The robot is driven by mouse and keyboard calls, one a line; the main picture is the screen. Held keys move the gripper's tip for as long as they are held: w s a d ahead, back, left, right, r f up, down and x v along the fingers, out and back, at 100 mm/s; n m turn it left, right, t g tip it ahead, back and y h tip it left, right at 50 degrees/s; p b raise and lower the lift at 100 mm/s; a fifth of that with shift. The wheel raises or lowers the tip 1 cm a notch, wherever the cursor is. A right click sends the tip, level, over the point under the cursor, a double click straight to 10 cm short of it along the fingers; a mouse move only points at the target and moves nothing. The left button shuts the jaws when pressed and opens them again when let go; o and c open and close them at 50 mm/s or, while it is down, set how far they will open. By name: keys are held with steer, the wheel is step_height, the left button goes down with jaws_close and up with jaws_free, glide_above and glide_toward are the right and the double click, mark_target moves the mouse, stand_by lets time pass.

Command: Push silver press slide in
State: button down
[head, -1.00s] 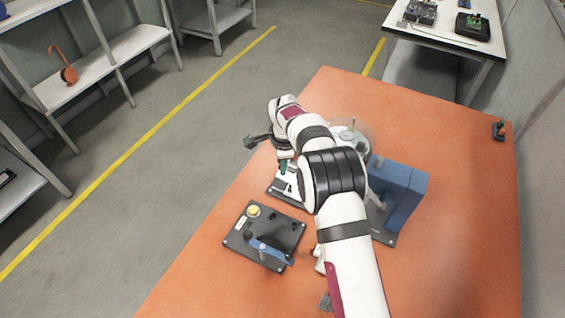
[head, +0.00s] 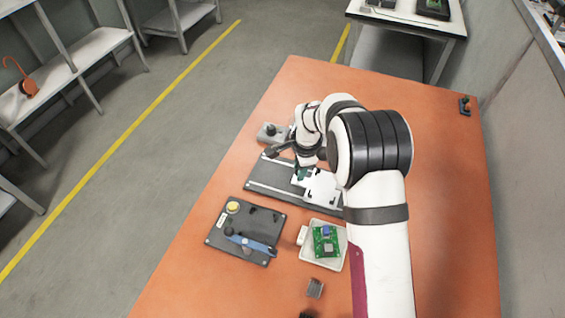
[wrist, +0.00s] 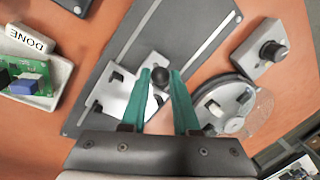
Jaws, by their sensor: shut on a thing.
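The silver slide plate (head: 322,190) lies on a dark grey base with rails (head: 268,177), mid-table in the head view. In the wrist view the slide plate (wrist: 117,98) carries a round black knob (wrist: 163,80). My gripper (wrist: 161,74) has its teal fingers on both sides of this knob and is shut on it. In the head view my gripper (head: 302,171) is low over the left end of the plate.
A grey box with a black knob (head: 272,133) stands behind the base. A black panel with a yellow button (head: 233,207) lies at the front left. A white tray with a green board (head: 326,242) is in front of the base.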

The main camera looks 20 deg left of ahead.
steer(key=shift+d, duration=0.1)
steer(key=c, duration=0.7)
jaws_free()
steer(key=shift+o, duration=0.2)
step_height(320, 180, up, 16)
steer(key=s+d, duration=0.1)
steer(key=s, duration=0.1)
steer(key=shift+s+d+f, duration=0.25)
steer(key=shift+s+d, duration=0.05)
steer(key=shift+d, duration=0.05)
